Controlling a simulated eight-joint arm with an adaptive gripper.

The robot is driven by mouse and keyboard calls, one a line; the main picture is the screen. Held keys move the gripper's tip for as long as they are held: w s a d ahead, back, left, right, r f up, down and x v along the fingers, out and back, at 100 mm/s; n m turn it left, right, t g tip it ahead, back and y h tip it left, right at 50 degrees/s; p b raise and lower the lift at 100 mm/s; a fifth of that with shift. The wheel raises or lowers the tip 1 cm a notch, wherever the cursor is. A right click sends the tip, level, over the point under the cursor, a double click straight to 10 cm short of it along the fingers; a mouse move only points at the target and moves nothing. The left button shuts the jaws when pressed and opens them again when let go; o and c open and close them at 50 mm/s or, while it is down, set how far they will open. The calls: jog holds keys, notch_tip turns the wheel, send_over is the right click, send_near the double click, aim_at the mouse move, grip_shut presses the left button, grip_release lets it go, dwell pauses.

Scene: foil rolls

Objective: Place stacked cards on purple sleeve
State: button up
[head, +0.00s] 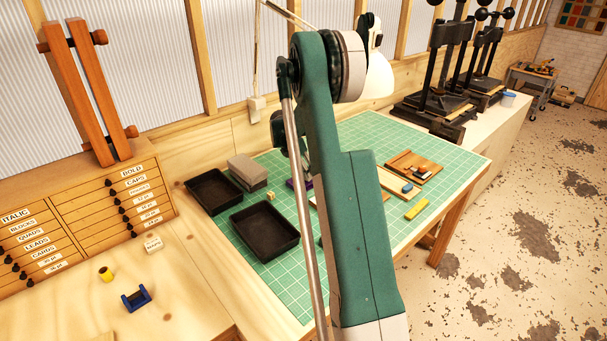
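A small purple piece (292,184), which looks like the purple sleeve, lies on the green cutting mat and is partly hidden behind my arm. A grey-brown stack of flat pieces (247,172) sits near the back left of the mat, left of the purple piece and apart from it. I cannot tell for sure whether these are the stacked cards. My green arm rises through the middle of the picture and covers part of the mat. My gripper cannot be made out; it is hidden behind the arm or out of frame.
Two black trays (292,246) (199,206) stand on the mat's left, with a small yellowish cube (271,196) nearby. A wooden holder (429,165) and a yellow block (417,209) lie on its right. A blue holder (136,298) sits front left. The mat's front left is clear.

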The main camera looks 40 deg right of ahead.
jog(key=shift+f, duration=1.2)
jog(key=shift+f, duration=0.15)
jog(key=o, duration=0.9)
jog(key=shift+r, duration=0.2)
jog(key=shift+v, duration=5.95)
jog(key=shift+a+r, duration=0.1)
jog(key=shift+a, duration=0.05)
